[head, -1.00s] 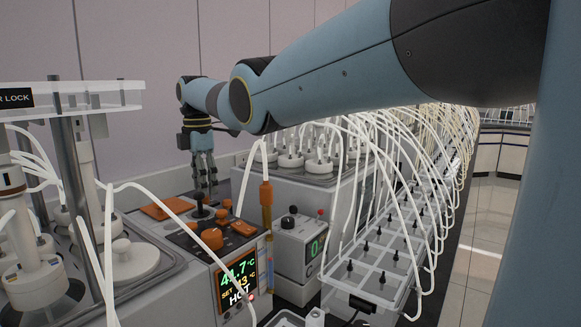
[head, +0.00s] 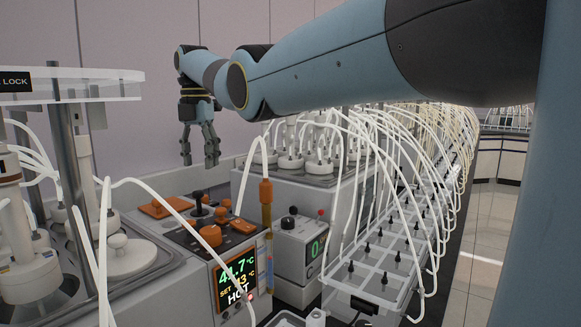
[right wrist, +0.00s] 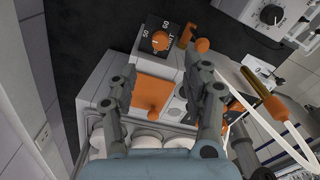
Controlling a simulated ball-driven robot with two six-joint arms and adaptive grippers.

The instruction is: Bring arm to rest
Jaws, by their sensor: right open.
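My right arm comes in from the right in the head view and reaches across to the back wall. My right gripper (head: 200,160) hangs fingers down above the back of the control unit, open and empty. In the right wrist view the same gripper (right wrist: 170,85) has its fingers spread, with an orange plate (right wrist: 152,94) on the unit showing between them. The control unit's panel (head: 195,232) carries black and orange knobs, and its display (head: 237,283) reads HOT. My left gripper is not in the frames.
A reactor vessel with a clear top plate (head: 75,80) stands at the left. White tubes (head: 350,120) arch over a long rack (head: 370,270) at the right. A small meter box (head: 300,245) stands beside the control unit. Open floor (head: 470,260) shows at the far right.

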